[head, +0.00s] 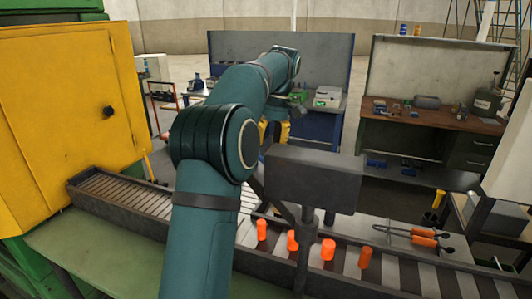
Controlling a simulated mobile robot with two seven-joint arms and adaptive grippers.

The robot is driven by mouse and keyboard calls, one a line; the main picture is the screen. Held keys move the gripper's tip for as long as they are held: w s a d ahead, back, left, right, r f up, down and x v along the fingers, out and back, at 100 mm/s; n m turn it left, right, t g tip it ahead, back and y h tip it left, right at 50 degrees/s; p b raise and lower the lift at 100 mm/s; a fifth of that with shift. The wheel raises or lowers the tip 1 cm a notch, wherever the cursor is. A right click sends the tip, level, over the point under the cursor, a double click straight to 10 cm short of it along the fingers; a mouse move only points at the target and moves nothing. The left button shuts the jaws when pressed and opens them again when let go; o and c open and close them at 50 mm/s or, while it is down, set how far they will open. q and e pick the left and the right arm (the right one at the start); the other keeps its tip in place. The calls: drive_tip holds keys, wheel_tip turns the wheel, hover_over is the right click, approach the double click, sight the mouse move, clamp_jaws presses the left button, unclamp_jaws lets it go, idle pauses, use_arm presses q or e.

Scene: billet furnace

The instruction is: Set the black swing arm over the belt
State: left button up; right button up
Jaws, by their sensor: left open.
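The black swing arm shows as a dark, flat panel (313,180) on an upright post (304,250) at the belt's near side. A dark slanting bar is partly visible left of the post. The belt (345,273) runs left to right with several glowing orange billets (328,249) on it. My left arm reaches forward across the belt. My left gripper (275,131) is open, beyond the panel's upper left edge and apart from it in the picture. My arm and the panel hide part of it. My right gripper is out of view.
A yellow furnace cabinet (70,110) stands at left beside a roller track (115,195).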

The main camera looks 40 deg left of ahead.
use_arm(q)
drive_tip(key=shift+w+r, duration=0.15)
drive_tip(key=shift+r, duration=0.8)
